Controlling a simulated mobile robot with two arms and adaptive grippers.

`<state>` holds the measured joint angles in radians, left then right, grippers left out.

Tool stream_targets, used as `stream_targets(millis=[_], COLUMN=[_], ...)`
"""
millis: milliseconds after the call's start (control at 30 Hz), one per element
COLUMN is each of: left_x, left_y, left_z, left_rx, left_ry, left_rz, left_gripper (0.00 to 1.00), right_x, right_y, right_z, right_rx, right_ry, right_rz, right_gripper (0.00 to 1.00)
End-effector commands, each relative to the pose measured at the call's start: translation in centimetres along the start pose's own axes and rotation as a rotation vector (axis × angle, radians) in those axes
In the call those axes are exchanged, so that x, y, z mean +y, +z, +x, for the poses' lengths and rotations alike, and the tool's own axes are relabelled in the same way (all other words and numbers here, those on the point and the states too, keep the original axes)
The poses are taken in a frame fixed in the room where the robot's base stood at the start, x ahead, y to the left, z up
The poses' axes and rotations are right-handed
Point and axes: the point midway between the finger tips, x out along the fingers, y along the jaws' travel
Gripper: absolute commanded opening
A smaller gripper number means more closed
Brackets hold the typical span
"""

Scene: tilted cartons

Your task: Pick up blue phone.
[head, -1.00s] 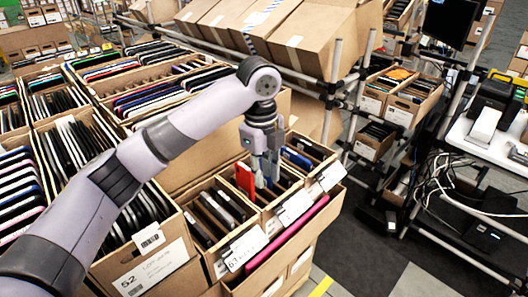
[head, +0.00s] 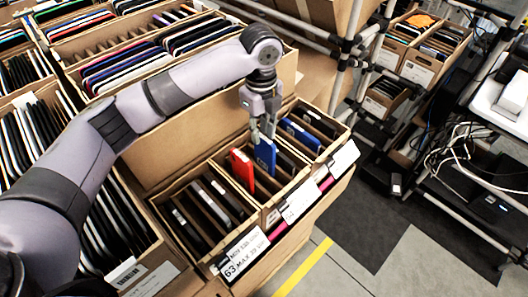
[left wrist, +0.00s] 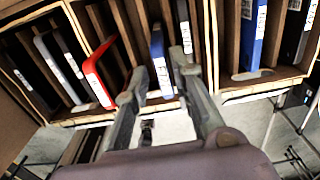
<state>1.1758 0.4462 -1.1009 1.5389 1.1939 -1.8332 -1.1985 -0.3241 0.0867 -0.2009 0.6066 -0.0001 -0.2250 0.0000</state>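The blue phone (head: 265,154) stands on edge in a cardboard compartment, beside a red phone (head: 243,168). In the left wrist view the blue phone (left wrist: 160,62) lies between the two fingers. My left gripper (head: 264,132) is above it, its fingertips near the phone's upper end. In the left wrist view the fingers of my left gripper (left wrist: 162,85) stand apart, with a gap beside the phone; contact with it cannot be made out. A second blue phone (head: 300,134) stands in the compartment to the right. My right gripper is not in view.
Compartment dividers and dark phones (head: 212,205) crowd the space around the blue phone. A tall cardboard wall (head: 190,148) rises behind the row. White labels (head: 242,255) line its front edge. Grey floor (head: 400,262) is clear at the lower right.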

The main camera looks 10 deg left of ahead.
Motion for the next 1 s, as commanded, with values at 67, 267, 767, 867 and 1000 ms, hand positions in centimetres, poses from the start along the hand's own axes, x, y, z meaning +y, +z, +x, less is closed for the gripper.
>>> stream_targets(millis=[67,267,767,867,1000], left_x=[0.1,0.0,0.1,0.1,0.1], left_y=[-0.1,-0.1,-0.9,-0.9,-0.9], left_z=[1.4,3.6,8.8,9.0,9.0], left_rx=[0.002,0.001,0.0,0.0,0.0], left_ry=[0.004,0.001,0.0,-0.001,-0.001], left_rz=[0.0,-0.001,0.001,0.002,0.001], left_gripper=[0.23,0.23,0.23,0.23,0.22], right_x=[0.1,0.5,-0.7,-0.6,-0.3], right_y=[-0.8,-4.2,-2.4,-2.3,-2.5], right_z=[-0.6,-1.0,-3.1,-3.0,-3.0], right_rx=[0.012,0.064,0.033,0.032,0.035], right_ry=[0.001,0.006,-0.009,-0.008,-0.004], right_rz=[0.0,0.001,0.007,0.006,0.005], right_gripper=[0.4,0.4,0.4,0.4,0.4])
